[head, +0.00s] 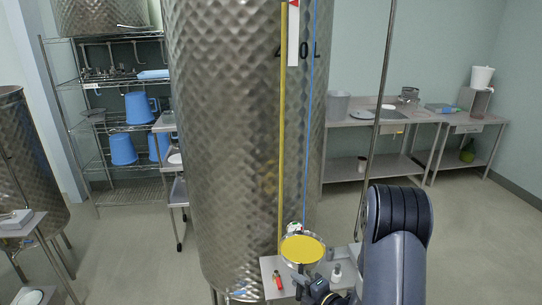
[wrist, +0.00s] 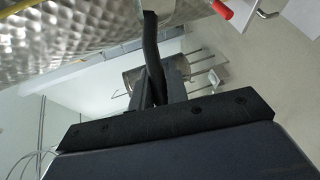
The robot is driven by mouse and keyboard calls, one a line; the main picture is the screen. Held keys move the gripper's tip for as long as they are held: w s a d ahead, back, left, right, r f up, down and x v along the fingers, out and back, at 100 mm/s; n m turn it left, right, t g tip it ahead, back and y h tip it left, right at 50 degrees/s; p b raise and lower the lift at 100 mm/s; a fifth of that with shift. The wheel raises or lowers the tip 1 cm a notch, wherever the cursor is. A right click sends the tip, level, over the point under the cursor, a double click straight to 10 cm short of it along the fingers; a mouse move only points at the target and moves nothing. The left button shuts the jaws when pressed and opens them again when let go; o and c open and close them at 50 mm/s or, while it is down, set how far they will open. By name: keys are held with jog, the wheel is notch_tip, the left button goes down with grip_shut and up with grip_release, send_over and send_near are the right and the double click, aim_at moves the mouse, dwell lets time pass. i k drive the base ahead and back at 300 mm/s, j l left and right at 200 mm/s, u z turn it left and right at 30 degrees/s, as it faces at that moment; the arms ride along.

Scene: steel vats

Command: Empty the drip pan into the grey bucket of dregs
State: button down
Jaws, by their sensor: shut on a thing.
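The drip pan (head: 303,248) is a round shallow pan with yellow liquid in it, level in front of the big steel vat in the head view. My gripper (head: 303,275) is at the pan's near side and is shut on it. In the wrist view my gripper's dark fingers (wrist: 157,78) point up the picture, and the pan is mostly out of sight there.
The dimpled steel vat (head: 225,140) fills the middle. A small stand (head: 268,268) beside the pan holds a red-handled item (head: 278,281) and a small white bottle (head: 336,272). The back steel table (head: 350,121) stands beyond open floor (head: 470,240). A shelf with blue jugs (head: 123,149) is at left.

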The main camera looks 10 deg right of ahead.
aim_at(338, 100)
jog(key=i+l+z, duration=0.1)
jog(key=z, duration=0.85)
jog(key=i+z, duration=0.2)
jog(key=z, duration=0.3)
jog(key=i+z, duration=0.2)
jog(key=z, duration=0.3)
jog(key=i+l+z, duration=0.2)
jog(key=i+z, duration=0.15)
jog(key=i+l+z, duration=0.1)
jog(key=i+z, duration=0.2)
jog(key=i, duration=0.25)
jog(key=i+l+u, duration=0.2)
jog(key=i, duration=0.25)
jog(key=i+l+u, duration=0.2)
jog(key=i, duration=0.2)
jog(key=i+j+u, duration=0.1)
jog(key=i+u, duration=0.4)
jog(key=i+l+u, duration=0.1)
jog(key=i+u, duration=0.4)
jog(key=i+j+u, duration=0.2)
jog(key=i+u, duration=1.4)
jog(key=i, duration=0.15)
jog(key=i+u, duration=0.35)
jog(key=i+l+u, duration=0.2)
jog(key=i+u, duration=0.15)
jog(key=i, duration=0.2)
